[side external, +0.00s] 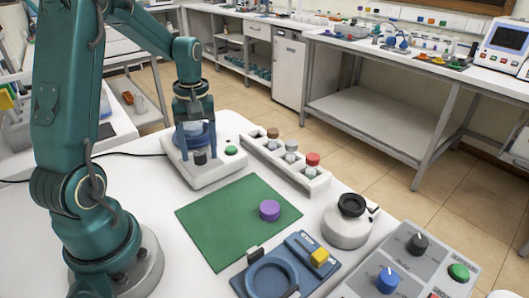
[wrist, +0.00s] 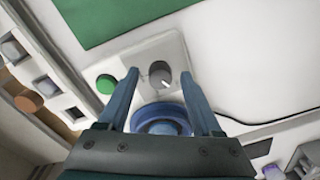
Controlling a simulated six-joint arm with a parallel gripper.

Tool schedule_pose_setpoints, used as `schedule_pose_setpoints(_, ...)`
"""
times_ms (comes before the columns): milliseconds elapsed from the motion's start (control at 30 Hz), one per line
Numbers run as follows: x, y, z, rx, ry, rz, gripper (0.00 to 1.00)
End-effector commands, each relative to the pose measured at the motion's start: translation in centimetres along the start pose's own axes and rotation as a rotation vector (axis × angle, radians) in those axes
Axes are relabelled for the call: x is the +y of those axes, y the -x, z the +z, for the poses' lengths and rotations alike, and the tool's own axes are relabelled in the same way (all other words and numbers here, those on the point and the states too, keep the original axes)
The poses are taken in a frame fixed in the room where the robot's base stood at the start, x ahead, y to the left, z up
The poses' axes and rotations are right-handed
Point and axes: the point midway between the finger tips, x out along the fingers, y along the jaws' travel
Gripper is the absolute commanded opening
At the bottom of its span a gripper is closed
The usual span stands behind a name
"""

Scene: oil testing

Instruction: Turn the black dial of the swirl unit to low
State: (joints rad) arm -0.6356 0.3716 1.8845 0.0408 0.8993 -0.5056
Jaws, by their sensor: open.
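The swirl unit (side external: 213,172) is a white box at the back left of the white table, with a blue round platform (wrist: 160,120) and a green button (side external: 231,150). Its black dial (side external: 200,157) stands on the near side of the platform. In the wrist view the dial (wrist: 161,78) looks dark grey, with a pale pointer mark toward the lower right. My gripper (side external: 194,138) is open and points down over the unit. In the wrist view its blue fingers (wrist: 160,74) appear on either side of the dial; contact is not visible. Dial labels are unreadable.
A white rack (side external: 286,165) with several capped vials stands right of the unit. A green mat (side external: 225,220) with a purple cap (side external: 269,210) lies in front.

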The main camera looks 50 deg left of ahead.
Motion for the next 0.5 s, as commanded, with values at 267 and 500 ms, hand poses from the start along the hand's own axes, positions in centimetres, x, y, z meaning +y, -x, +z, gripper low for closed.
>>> schedule_pose_setpoints(267,0.01,0.04,0.0,0.0,-0.001,0.0,0.0)
schedule_pose_setpoints(500,0.01,0.07,0.01,0.001,-0.027,0.0,0.0)
